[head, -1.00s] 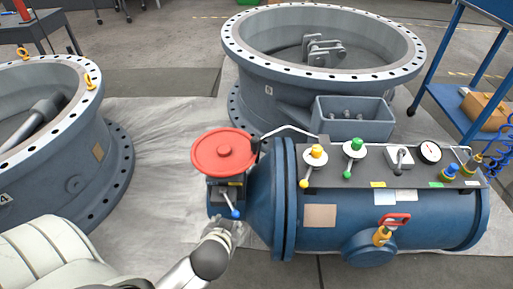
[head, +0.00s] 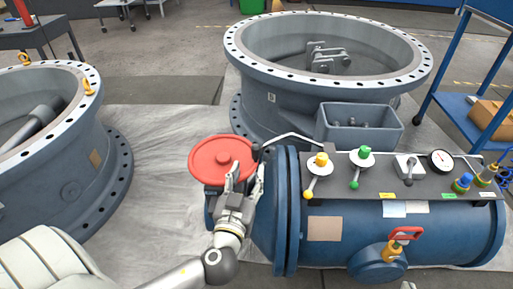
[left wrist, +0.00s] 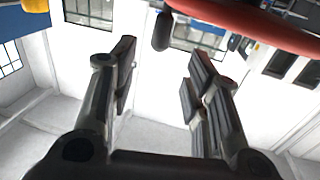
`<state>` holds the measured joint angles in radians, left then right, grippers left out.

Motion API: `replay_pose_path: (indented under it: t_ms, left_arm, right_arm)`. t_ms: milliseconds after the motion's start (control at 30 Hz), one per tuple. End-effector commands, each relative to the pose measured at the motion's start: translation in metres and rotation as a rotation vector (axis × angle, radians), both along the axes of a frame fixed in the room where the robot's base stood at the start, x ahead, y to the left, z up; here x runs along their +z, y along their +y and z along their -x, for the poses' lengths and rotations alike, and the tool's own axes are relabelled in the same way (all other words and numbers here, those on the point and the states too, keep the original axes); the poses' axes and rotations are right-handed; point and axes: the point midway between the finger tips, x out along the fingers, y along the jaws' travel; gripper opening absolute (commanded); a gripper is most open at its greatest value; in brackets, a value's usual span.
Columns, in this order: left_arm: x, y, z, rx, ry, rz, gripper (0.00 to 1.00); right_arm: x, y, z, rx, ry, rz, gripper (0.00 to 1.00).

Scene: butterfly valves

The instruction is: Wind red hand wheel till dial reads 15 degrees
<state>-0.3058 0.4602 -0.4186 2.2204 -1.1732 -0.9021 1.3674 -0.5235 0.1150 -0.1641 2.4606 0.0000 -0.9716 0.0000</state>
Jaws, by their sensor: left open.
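The red hand wheel (head: 219,158) lies nearly flat at the left end of the blue actuator cylinder (head: 350,226). My left gripper (head: 245,177) is open at the wheel's near right edge and hides part of its rim. In the left wrist view the open fingers (left wrist: 158,80) have nothing between them. The red wheel rim (left wrist: 255,22) crosses the upper right there, with a dark knob (left wrist: 162,31) hanging near it. A round white dial (head: 440,160) sits on the cylinder's top panel, too small to read. My right gripper is not in view.
Yellow (head: 321,160) and green (head: 364,153) capped levers stand on the panel. A grey open box (head: 360,137) is behind it. Large flanged valve bodies stand at the left (head: 100,190) and back (head: 285,92). A blue cart (head: 455,105) stands at the right.

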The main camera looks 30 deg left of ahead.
Motion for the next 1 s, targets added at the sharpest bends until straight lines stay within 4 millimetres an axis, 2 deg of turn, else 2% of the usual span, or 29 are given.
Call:
replay_pose_path:
  t_ms: [167,600,800,1000]
  left_arm:
    - [0.002,0.006,-0.018,0.0,-0.002,-0.004,0.44]
    - [0.0,0.026,-0.084,0.001,0.002,-0.003,0.44]
    - [0.0,0.03,-0.098,0.002,0.002,-0.001,0.44]
    - [-0.001,0.031,-0.101,0.001,0.003,-0.001,0.44]
  right_arm:
    - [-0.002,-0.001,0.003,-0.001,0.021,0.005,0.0]
    - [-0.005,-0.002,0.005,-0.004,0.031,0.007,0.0]
    - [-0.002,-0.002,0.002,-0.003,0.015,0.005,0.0]
    - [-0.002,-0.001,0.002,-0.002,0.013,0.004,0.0]
